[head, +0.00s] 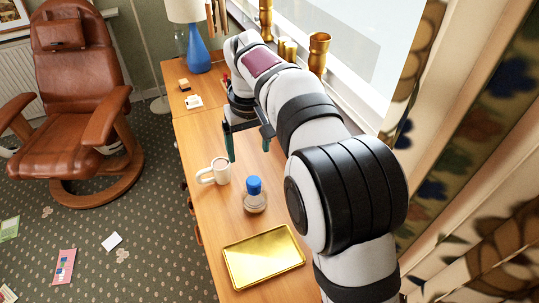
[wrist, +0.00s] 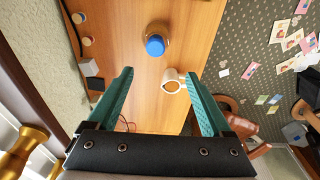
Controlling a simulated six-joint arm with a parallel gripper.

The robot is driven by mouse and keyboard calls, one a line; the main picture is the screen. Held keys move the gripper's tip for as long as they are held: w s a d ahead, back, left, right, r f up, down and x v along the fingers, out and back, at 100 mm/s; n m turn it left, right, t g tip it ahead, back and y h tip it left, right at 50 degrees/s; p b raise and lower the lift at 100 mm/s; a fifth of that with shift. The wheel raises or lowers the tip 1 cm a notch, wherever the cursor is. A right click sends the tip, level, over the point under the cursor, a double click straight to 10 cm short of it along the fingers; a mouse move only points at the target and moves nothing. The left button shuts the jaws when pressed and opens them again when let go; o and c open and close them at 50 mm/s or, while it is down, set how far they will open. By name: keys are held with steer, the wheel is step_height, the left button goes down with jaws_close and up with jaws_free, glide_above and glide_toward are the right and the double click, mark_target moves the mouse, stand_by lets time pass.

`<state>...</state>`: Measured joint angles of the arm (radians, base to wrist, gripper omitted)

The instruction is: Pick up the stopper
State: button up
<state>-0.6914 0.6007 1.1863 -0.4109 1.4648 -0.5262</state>
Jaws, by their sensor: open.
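The stopper (head: 254,185) is blue and sits on top of a small clear bottle (head: 254,203) on the wooden table. In the wrist view the blue stopper (wrist: 155,45) shows from above, beyond my fingertips and roughly midway between them. My gripper (head: 248,148) is open and empty above the table, behind the stopper in the head view. Its two green fingers are spread wide in the wrist view (wrist: 162,82).
A white mug (head: 221,171) stands left of the bottle; it also shows in the wrist view (wrist: 172,80). A gold tray (head: 264,257) lies in front. A blue lamp (head: 197,52) stands at the far end. Gold vases (head: 318,52) line the windowsill.

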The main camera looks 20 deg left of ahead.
mark_target(254, 180)
steer(key=f, duration=0.4)
steer(key=w+f, duration=0.1)
steer(key=f, duration=0.8)
steer(key=shift+w+a, duration=0.15)
steer(key=shift+w, duration=0.2)
steer(key=shift+r, duration=0.15)
jaws_close()
